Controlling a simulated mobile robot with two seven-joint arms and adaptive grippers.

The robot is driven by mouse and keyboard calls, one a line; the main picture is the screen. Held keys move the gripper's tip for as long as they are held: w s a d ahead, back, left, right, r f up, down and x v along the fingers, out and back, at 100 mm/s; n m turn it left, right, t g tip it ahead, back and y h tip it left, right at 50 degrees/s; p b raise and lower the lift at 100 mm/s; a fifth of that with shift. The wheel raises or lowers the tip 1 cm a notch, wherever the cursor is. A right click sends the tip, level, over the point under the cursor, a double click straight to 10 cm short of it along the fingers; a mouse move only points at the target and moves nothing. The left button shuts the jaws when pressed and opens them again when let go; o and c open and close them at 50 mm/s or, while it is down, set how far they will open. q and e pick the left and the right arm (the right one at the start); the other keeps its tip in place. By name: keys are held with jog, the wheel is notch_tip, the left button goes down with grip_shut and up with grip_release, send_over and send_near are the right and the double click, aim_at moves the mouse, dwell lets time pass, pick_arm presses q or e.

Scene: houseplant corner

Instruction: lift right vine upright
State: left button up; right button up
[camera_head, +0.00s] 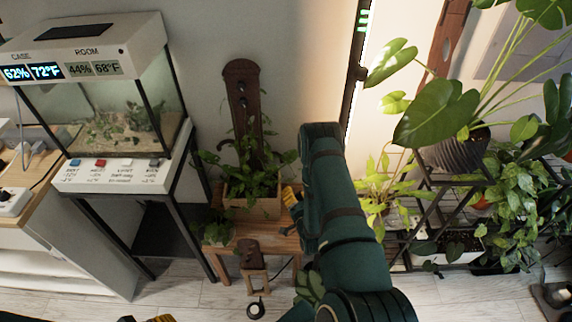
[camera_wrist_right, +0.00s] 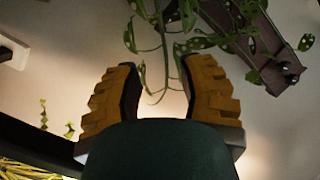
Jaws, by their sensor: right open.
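A leafy vine plant (camera_head: 265,172) grows in a wooden planter box (camera_head: 250,207) in front of a dark brown upright support board (camera_head: 242,95). In the right wrist view, thin vine stems with speckled leaves (camera_wrist_right: 190,15) hang from the top. My right gripper (camera_head: 291,197) is at the right side of the planter, partly hidden behind my own arm. In the wrist view its yellow fingers (camera_wrist_right: 157,68) are open, with a thin stem showing between them. I cannot tell whether it touches either finger. Only a yellow and dark piece of my left gripper (camera_head: 160,319) shows at the bottom edge.
The planter stands on a wooden bench (camera_head: 275,240) with a small stool (camera_head: 252,262) in front. A glass terrarium (camera_head: 115,105) stands left. A plant rack (camera_head: 425,205) with several plants is right. A black tape roll (camera_head: 256,309) lies on the floor.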

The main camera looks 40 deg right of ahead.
aim_at(285, 164)
jog(key=shift+t, duration=0.3)
jog(key=b+x, duration=0.1)
jog(key=x, duration=0.8)
jog(key=d+b+x, duration=0.1)
jog(key=x, duration=0.3)
jog(key=shift+w+d+r+b, duration=0.1)
jog(key=shift+d+r+b, duration=0.2)
jog(key=shift+r, duration=0.1)
jog(key=shift+c, duration=0.4)
grip_shut()
jog(key=shift+a, duration=0.1)
